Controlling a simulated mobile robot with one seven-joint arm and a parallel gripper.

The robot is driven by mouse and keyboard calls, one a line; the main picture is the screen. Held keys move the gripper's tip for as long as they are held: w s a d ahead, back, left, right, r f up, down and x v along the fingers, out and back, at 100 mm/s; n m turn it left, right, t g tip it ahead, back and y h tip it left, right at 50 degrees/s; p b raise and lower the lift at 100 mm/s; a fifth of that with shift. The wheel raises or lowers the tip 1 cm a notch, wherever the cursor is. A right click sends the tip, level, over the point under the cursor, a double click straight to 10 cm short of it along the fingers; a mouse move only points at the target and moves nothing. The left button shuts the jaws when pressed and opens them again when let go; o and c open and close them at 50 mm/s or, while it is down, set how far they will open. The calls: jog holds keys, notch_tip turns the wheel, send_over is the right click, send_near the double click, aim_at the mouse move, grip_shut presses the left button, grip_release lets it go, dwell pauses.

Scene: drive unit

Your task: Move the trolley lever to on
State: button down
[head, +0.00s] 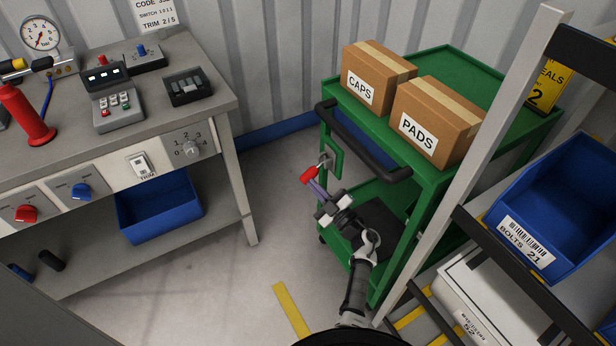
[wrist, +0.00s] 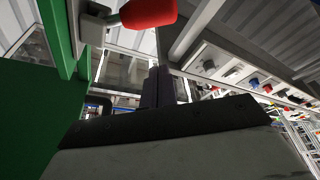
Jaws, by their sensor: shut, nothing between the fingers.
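The trolley lever has a red grip (head: 309,174) on a short grey stem, mounted on the left end of the green trolley (head: 446,178). In the head view the grip points out to the left and a little downward. My gripper (head: 316,188) is shut and empty, with its fingertips right by the lower side of the red grip. In the wrist view the red grip (wrist: 148,12) is at the top, above and slightly left of the shut fingers (wrist: 158,86). I cannot tell whether they touch it. No on or off marking is readable at the lever.
Two cardboard boxes, CAPS (head: 375,80) and PADS (head: 434,122), stand on the trolley's top. The trolley's black push handle (head: 362,142) is just above the lever. A workbench (head: 208,113) is at left and a rack with a blue bin (head: 560,190) at right. Floor between is clear.

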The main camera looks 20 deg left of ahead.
jog(key=shift+v, duration=2.05)
jog(key=shift+r, duration=0.15)
